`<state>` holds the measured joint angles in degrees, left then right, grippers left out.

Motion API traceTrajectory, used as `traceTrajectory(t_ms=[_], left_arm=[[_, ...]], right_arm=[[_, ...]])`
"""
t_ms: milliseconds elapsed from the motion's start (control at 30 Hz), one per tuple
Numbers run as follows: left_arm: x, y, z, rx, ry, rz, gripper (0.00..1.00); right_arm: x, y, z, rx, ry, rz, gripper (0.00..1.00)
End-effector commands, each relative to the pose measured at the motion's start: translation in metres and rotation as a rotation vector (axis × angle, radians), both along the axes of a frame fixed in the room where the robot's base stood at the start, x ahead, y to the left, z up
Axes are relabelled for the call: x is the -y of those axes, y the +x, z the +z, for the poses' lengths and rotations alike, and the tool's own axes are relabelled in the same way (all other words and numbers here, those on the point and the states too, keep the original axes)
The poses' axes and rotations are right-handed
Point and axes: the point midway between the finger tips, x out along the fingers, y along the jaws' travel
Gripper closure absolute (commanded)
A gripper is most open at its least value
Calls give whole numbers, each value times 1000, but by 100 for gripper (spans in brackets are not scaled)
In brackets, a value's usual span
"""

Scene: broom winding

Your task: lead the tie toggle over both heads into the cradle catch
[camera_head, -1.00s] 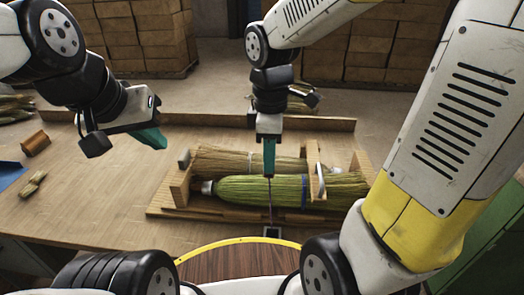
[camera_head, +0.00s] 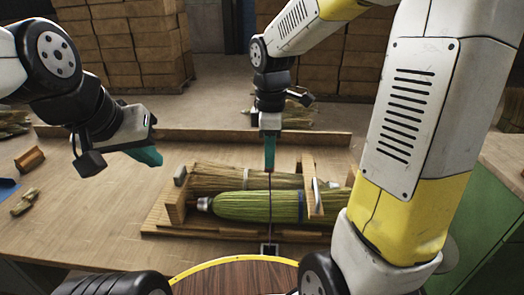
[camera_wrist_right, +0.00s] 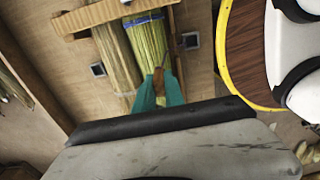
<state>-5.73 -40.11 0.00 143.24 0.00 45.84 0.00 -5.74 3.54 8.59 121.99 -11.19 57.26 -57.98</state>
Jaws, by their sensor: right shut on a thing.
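Two broom heads lie side by side in a wooden cradle (camera_head: 165,222): a green one (camera_head: 250,207) in front and a tan one (camera_head: 222,180) behind. My right gripper (camera_head: 270,166) is above the heads. In the right wrist view its teal fingers are shut on the brown tie toggle (camera_wrist_right: 149,96). A thin dark cord (camera_head: 270,226) runs from the gripper down to a dark square fitting (camera_head: 269,249) at the cradle's front. Two square fittings show in the wrist view (camera_wrist_right: 190,41) (camera_wrist_right: 98,69); I cannot tell which is the catch. My left gripper (camera_head: 148,156) hangs left, away from the cradle.
An upright wooden board (camera_head: 312,188) crosses the cradle at right, and a low ledge (camera_head: 210,135) runs along the bench's back. A small wooden block (camera_head: 30,160) and a straw bundle (camera_head: 27,200) lie at far left.

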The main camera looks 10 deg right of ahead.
Motion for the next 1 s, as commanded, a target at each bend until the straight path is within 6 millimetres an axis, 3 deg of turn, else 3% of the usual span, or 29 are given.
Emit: traceTrajectory(t_ms=[1000], left_arm=[[0,0,0,0,0,0,100]], right_arm=[[22,79,-1,-2,-1,-2,100]])
